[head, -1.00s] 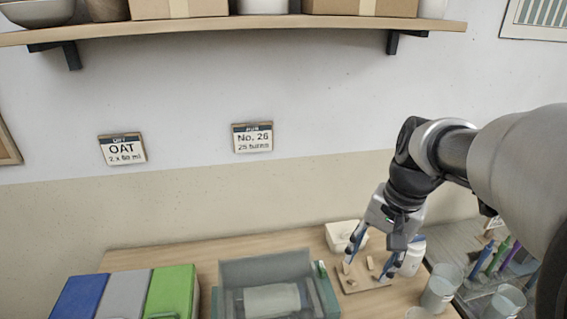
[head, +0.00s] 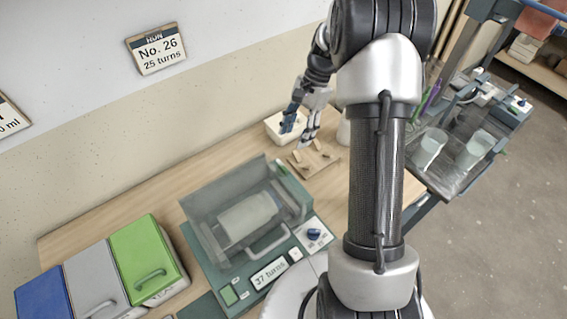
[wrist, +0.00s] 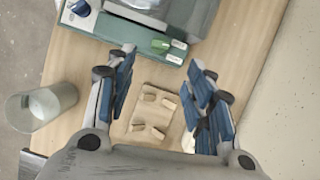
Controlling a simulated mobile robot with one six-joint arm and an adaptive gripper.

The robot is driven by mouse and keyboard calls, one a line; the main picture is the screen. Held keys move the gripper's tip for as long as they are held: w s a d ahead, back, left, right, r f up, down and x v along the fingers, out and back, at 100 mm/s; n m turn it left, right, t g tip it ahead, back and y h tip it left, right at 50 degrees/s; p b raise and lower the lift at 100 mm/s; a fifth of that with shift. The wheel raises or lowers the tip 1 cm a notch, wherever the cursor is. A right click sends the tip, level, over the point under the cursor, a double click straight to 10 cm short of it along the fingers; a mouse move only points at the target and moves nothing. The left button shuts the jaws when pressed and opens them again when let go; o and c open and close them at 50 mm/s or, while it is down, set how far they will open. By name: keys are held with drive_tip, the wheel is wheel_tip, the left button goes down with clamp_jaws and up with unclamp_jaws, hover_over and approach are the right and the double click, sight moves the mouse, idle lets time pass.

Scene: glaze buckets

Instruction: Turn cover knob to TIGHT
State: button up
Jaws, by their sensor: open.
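The machine (head: 253,254) is a dark green unit with a clear cover (head: 205,208) over a pale drum. A blue knob (head: 313,234) sits on its front panel, with small marks beside it too blurred to read. A blue knob also shows at the top left of the wrist view (wrist: 81,8). My gripper (head: 298,130) is open and empty, well away from the knob, beyond the machine's far right side. In the wrist view its spread fingers (wrist: 158,82) straddle the space over a small wooden board (wrist: 148,126) with several wooden pegs.
A white box (head: 281,128) stands behind the pegboard. Blue, grey and green lidded bins (head: 147,257) stand left of the machine. A cloudy cup (wrist: 42,106) stands beside the pegboard.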

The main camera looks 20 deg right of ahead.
sight(283, 167)
drive_tip(key=b+x, duration=0.2)
drive_tip(key=x, duration=1)
drive_tip(key=c, duration=1.1)
